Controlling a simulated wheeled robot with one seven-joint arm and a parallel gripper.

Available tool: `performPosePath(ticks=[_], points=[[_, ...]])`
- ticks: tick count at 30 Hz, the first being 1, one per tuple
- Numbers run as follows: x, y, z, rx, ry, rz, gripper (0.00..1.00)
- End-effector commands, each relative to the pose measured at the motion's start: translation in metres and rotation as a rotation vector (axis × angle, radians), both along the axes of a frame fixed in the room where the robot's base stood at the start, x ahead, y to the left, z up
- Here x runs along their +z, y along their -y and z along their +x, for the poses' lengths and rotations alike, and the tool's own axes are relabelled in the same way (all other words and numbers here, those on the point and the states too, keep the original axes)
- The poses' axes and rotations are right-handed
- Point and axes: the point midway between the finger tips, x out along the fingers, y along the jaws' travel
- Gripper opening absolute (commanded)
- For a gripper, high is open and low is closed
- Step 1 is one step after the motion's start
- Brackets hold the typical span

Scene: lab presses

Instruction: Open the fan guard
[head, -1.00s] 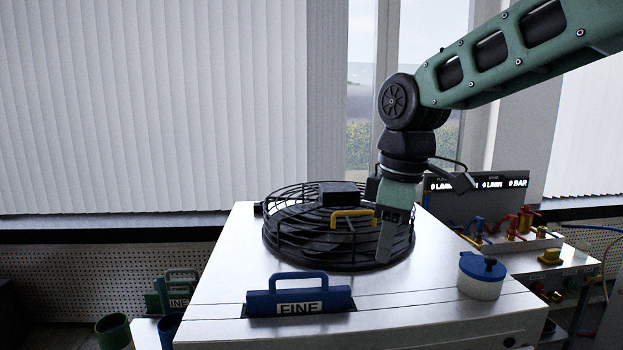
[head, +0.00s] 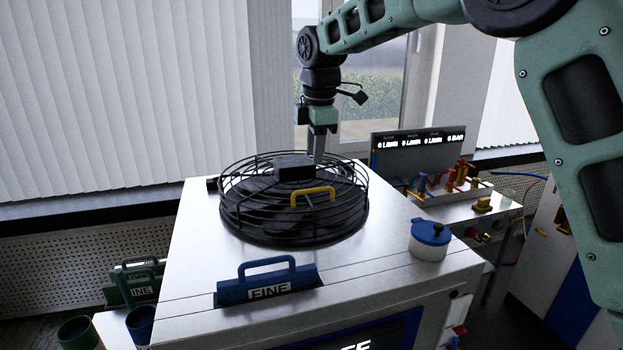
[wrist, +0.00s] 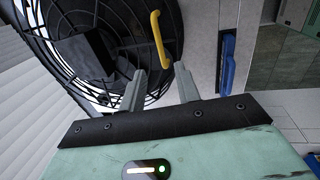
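The fan guard (head: 345,190) is a black wire cage lying level over the fan on top of the white cabinet, so it looks shut. A yellow handle (head: 313,196) sits on its near side, and a black box (head: 293,167) on its top. My gripper (head: 318,158) points down at the far right side of the guard, behind it in the head view; contact cannot be told. In the wrist view its two grey fingers (wrist: 160,72) are apart with nothing between them. There the yellow handle (wrist: 160,40) lies just beyond the fingertips, and the guard (wrist: 75,20) fills the left.
A white jar with a blue lid (head: 430,240) stands at the right. A gauge panel (head: 418,154) and coloured valves (head: 460,172) stand beyond. Window blinds hang behind.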

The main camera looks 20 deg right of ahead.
Motion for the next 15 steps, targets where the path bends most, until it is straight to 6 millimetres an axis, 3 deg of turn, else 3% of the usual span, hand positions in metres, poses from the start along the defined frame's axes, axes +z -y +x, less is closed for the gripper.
performPosePath(ticks=[9, 15], points=[[-0.061, 0.0, 0.011, 0.0, -0.003, -0.001, 0.33], [-0.085, -0.001, 0.016, 0.0, -0.001, 0.0, 0.33]])
